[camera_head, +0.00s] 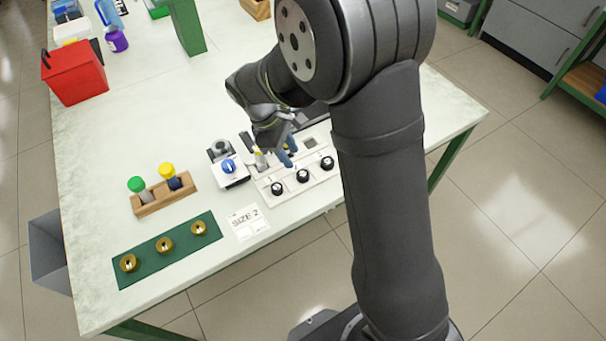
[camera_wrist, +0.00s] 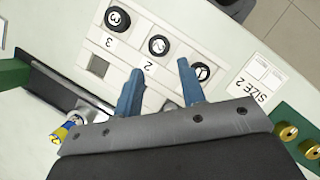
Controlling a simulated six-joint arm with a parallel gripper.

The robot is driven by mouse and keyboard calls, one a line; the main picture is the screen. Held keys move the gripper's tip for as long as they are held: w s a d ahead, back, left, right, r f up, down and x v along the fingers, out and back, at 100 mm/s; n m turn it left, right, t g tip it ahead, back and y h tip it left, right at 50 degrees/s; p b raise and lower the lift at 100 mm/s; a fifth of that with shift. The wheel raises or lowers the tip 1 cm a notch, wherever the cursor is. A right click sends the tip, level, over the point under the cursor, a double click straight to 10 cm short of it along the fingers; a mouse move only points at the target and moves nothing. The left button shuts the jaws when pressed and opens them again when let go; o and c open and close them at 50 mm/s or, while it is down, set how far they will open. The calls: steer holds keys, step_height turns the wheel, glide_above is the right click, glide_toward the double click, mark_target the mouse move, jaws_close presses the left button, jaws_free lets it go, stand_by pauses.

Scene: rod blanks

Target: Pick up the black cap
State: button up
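Three round black caps with white marks sit in a row along the near edge of a white board: left (camera_head: 277,188), middle (camera_head: 302,175) and right (camera_head: 327,163). In the wrist view they show by the printed numbers 3 (camera_wrist: 117,18), 2 (camera_wrist: 158,45) and 1 (camera_wrist: 200,72); the last is partly behind a finger. My gripper (camera_head: 287,155) is above the board, behind the caps. In the wrist view its two blue fingers (camera_wrist: 160,66) are spread apart with nothing between them. The middle cap lies just beyond the fingertips, apart from them.
The white board (camera_head: 268,197) has square recesses. Left of it stand a white box with a blue knob (camera_head: 229,166) and a wooden holder (camera_head: 163,197) with green-capped and yellow-capped jars. A green mat (camera_head: 144,270) holds three brass rings. A SIZE 2 card (camera_head: 247,221) lies between.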

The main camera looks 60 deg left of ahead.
mark_target(303, 174)
steer(key=x, duration=0.7)
steer(key=shift+w+d+f, duration=0.1)
steer(key=shift+w+f, duration=0.1)
steer(key=shift+f, duration=0.15)
steer(key=c, duration=0.6)
